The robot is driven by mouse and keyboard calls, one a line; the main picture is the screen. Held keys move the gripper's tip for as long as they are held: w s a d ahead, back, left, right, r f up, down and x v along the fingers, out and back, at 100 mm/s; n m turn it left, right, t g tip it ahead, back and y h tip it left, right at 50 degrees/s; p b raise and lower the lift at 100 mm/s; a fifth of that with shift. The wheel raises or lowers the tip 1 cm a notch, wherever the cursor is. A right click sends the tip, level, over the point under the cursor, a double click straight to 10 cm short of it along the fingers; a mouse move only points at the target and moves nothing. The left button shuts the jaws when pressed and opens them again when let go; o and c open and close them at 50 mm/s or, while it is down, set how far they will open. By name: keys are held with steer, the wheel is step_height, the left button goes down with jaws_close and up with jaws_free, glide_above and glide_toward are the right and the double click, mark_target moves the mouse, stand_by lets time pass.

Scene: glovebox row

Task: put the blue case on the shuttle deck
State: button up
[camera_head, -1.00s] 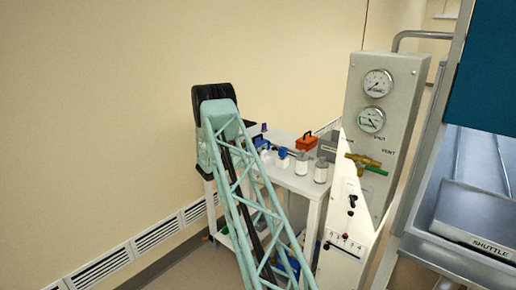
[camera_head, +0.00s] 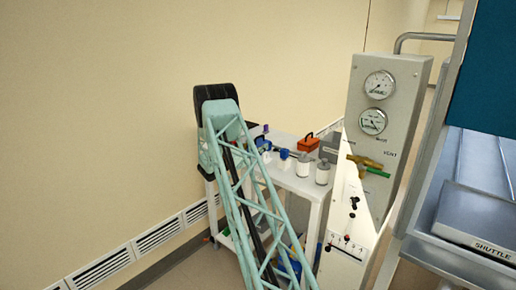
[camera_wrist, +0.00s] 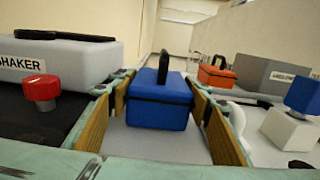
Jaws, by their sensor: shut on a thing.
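The blue case (camera_wrist: 159,100) has a black handle on top and sits upright between the two tan finger pads of my gripper (camera_wrist: 161,93) in the wrist view. My gripper is shut on its sides. In the head view the blue case (camera_head: 262,143) shows small on the white cart, partly behind my arm. I cannot tell whether it touches the surface under it. The shuttle deck (camera_head: 482,218) is a grey plate labelled SHUTTLE at the right edge of the head view, well apart from the case.
An orange case (camera_wrist: 216,76), a grey box (camera_wrist: 268,76) and a white block with a blue top (camera_wrist: 290,128) stand right of my gripper. A shaker (camera_wrist: 70,62) with a red knob is close on its left. A gauge panel (camera_head: 400,110) stands between cart and shuttle.

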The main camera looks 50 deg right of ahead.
steer(key=shift+r+p, duration=0.9)
steer(key=shift+r, duration=3.9)
